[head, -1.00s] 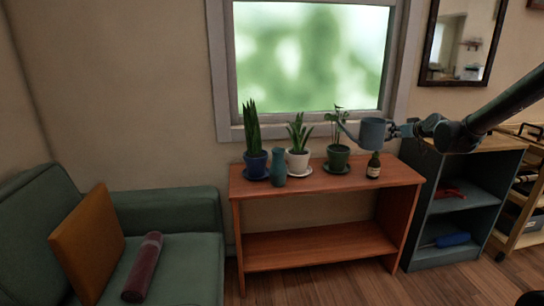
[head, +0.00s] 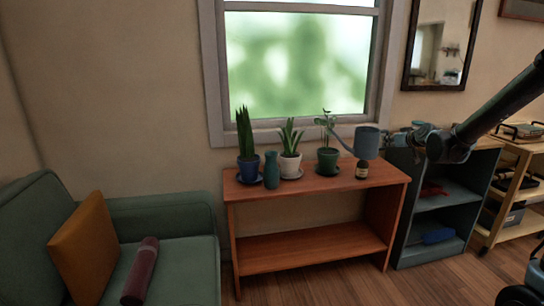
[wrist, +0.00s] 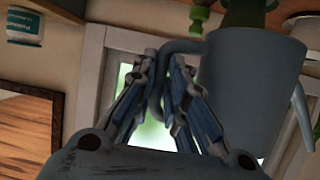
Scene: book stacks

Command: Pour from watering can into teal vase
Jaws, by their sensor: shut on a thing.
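The grey-blue watering can (head: 367,143) is held in the air above the right part of the wooden shelf table, with its spout toward the left. My gripper (head: 392,139) is shut on its handle, and the wrist view shows the fingers (wrist: 163,75) closed around the handle beside the can's body (wrist: 250,85). The wrist picture is turned over. The can looks about upright. The teal vase (head: 271,170) stands on the table top near its left front, well to the left of the can. I cannot see into the vase or the can.
On the table (head: 315,187) stand a blue pot (head: 248,168), a white pot (head: 290,165) and a green pot (head: 328,161) with plants, on saucers. A sofa (head: 160,215) is left; a blue-grey shelf unit (head: 430,205) is right.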

